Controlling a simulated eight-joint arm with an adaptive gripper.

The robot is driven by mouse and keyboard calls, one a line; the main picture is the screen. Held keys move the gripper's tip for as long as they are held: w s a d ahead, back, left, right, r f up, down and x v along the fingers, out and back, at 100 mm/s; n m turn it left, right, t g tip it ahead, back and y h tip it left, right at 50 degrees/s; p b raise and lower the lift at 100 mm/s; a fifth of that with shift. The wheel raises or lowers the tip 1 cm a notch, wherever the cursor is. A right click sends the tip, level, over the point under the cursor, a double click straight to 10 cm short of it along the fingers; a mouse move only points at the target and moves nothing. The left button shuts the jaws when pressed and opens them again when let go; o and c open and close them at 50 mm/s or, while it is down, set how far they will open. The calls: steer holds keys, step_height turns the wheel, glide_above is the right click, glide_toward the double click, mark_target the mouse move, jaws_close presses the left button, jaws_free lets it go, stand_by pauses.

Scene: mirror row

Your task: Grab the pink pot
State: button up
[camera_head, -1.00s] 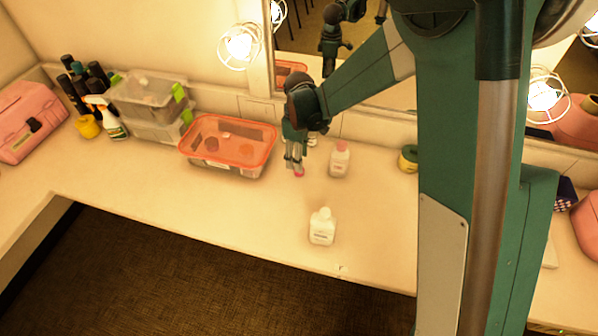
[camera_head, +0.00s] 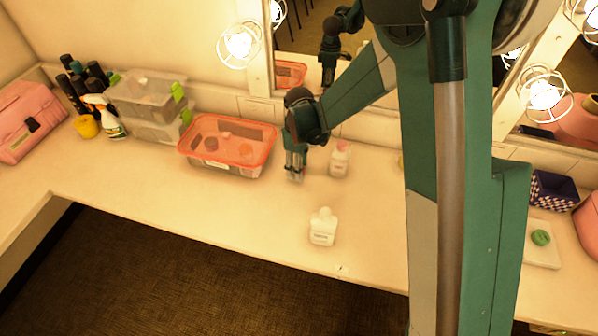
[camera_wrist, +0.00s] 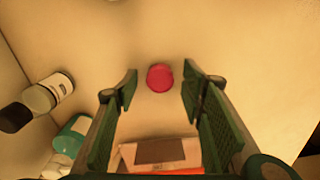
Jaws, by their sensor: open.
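The pink pot (camera_wrist: 160,77) is a small, round, deep pink thing on the pale counter. In the wrist view it shows between and a little beyond the two fingertips of my gripper (camera_wrist: 160,86), with a gap on each side. The fingers are apart and hold nothing. In the head view my gripper (camera_head: 295,178) points down at the counter, right of the coral-lidded bin. The pot is hidden behind it there. I cannot tell the exact height of the fingertips above the counter.
The coral-lidded bin (camera_head: 228,147) stands close left of my gripper. A pink-capped bottle (camera_head: 340,160) stands close right, and a white bottle (camera_head: 322,228) nearer the front edge. Stacked clear boxes (camera_head: 148,105) are farther left. The counter's front left is clear.

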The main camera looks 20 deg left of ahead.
steer(key=c, duration=1)
steer(key=shift+o, duration=0.2)
step_height(320, 180, up, 10)
steer(key=p, duration=0.1)
steer(key=shift+p, duration=0.3)
